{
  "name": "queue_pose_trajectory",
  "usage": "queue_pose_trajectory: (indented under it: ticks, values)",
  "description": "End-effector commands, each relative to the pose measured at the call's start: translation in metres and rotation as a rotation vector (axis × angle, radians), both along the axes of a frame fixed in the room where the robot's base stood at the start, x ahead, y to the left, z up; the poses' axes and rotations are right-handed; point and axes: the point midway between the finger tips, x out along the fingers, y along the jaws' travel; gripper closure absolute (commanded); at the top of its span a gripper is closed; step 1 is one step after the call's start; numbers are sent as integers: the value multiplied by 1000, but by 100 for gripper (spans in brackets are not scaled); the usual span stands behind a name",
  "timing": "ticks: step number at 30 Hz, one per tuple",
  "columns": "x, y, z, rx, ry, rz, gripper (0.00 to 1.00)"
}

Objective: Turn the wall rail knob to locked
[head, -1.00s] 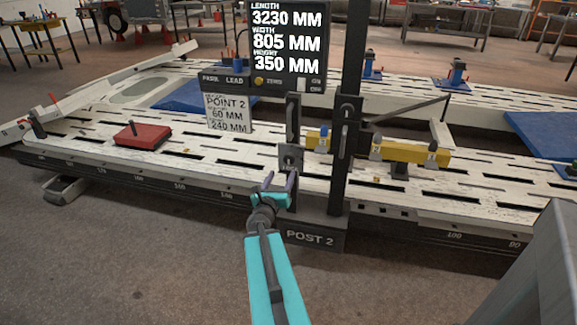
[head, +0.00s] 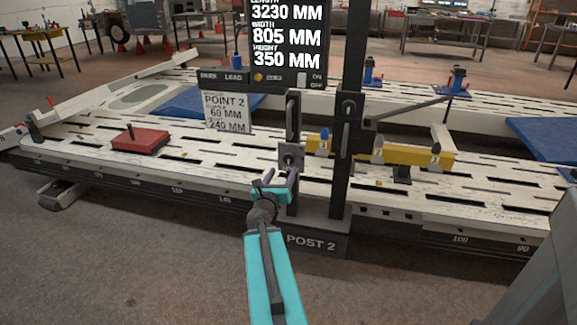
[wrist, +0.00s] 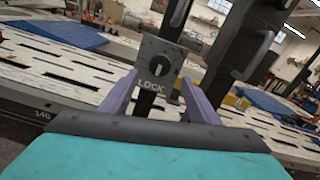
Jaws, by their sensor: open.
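The knob (wrist: 158,66) is dark and round, with a pale mark across its face that stands nearly upright. It sits on a grey square plate (wrist: 172,49) with the word LOCK below the knob. The plate (head: 291,154) also shows in the head view on a dark upright at the bench's near side, the knob small there. My gripper (head: 281,176) is open, in front of and just below the plate. In the wrist view its two purple fingers (wrist: 159,82) stand apart on either side of the knob. I cannot tell how much gap remains in depth.
A tall dark post (head: 346,150) labelled POST 2 stands just right of the plate. A yellow bar (head: 405,153) extends beyond it. A display (head: 288,40) hangs above. A red block (head: 140,140) lies on the slotted white bench (head: 210,160). Grey floor in front is clear.

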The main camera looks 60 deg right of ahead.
Motion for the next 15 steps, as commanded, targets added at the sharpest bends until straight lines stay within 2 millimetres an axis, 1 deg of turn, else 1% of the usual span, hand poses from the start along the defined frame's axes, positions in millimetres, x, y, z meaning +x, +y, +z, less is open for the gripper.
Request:
queue_pose_trajectory:
  ticks: [1,10,15]
  values:
    - [0,-1,-3,-1,-2,1,45]
    - [3,-5,-2,-4,-4,5,45]
    - [8,-20,1,-3,-3,7,45]
